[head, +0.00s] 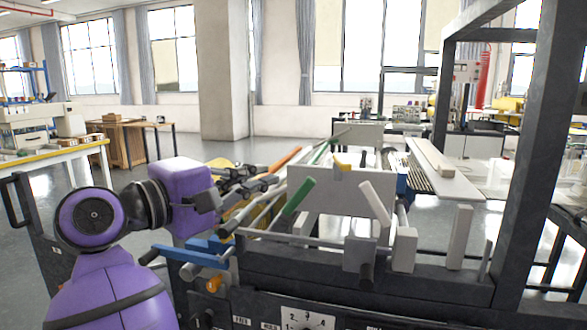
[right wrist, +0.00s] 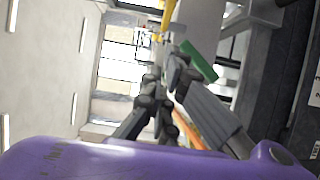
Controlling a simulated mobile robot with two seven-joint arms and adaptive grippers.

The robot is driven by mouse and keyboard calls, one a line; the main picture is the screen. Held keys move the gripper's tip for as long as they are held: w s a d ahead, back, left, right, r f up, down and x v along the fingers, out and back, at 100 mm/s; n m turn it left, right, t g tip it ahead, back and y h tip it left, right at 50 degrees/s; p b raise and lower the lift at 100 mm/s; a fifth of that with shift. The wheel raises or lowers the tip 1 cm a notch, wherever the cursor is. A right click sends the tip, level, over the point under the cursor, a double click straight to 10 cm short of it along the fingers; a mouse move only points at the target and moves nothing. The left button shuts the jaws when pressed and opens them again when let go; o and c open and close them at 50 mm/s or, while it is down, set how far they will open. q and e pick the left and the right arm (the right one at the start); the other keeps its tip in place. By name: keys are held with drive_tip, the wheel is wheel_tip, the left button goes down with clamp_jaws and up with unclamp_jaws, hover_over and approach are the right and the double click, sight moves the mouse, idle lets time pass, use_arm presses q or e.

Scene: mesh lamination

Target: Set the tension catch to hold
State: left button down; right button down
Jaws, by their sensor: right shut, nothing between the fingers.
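My right gripper (head: 262,184), on a purple wrist, is shut and empty. It is at the left of the machine's upright grey plate, with its fingers pointing right. A green-handled lever (head: 298,198) tilts up to the right, just right of the fingertips. In the right wrist view the green handle (right wrist: 199,61) is close beside the fingertips (right wrist: 170,75), apparently apart from them. I cannot tell which part is the tension catch. My left gripper is out of view.
A blue handle (head: 190,256) juts out at the machine's front left, with a numbered dial (head: 306,320) below. A dark upright frame (head: 523,150) stands at the right. Orange and pale rods run behind the gripper. Open floor lies at the left.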

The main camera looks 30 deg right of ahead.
drive_tip(key=p, duration=0.1)
approach(337, 160)
drive_tip(key=w+d, duration=0.2)
drive_tip(key=w, duration=0.4)
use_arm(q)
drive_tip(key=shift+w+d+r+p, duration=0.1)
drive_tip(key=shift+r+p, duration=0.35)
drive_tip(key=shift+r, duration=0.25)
use_arm(e)
drive_tip(key=s+d, duration=0.2)
drive_tip(key=shift+s+d+f, duration=0.1)
drive_tip(key=shift+d, duration=0.3)
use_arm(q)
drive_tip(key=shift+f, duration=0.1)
